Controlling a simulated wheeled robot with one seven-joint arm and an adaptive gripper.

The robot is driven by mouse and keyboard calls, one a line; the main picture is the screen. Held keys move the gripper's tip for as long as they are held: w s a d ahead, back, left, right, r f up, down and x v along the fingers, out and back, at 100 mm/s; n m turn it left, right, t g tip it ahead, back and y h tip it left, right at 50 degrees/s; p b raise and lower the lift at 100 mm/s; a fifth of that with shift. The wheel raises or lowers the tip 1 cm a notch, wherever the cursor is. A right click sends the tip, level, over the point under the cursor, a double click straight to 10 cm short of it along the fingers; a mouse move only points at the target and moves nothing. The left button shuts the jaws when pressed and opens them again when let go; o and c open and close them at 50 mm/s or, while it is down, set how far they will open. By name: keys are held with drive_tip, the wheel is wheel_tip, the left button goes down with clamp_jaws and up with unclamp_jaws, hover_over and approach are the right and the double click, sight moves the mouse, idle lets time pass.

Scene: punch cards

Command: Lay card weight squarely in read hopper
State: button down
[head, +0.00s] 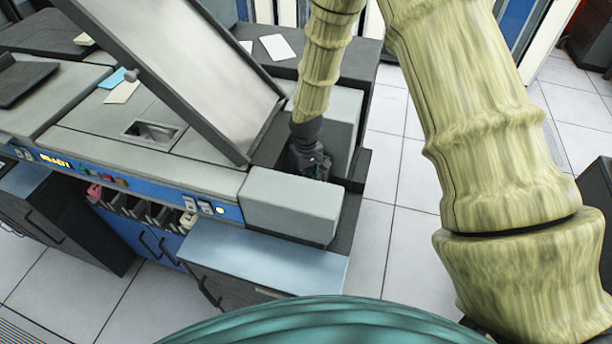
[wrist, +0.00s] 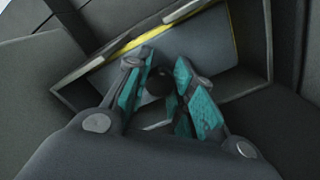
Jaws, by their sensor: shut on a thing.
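My gripper (head: 310,165) reaches down into the read hopper at the right end of the card machine. In the wrist view its teal-padded fingers (wrist: 162,68) are closed around a dark round knob (wrist: 157,84). The knob appears to belong to the card weight, a flat grey plate (wrist: 205,57) beneath the fingers. The read hopper shows as a dark-walled recess (wrist: 66,92) around the plate. A thin yellow edge runs along the plate's far and right sides. The fingers hide the plate's near part, so I cannot tell whether it lies flat. The head view hides the weight.
A large tilted panel (head: 190,65) stands just left of my gripper. A pale grey block (head: 292,205) is in front of it. White cards (head: 277,47) lie on the dark surface behind. The control strip (head: 130,185) runs along the machine's front. Open floor lies to the right.

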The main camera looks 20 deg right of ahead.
drive_tip(key=shift+f, duration=0.2)
drive_tip(key=c, duration=1.1)
unclamp_jaws()
drive_tip(key=shift+c, duration=0.2)
wheel_tip(320, 180, up, 12)
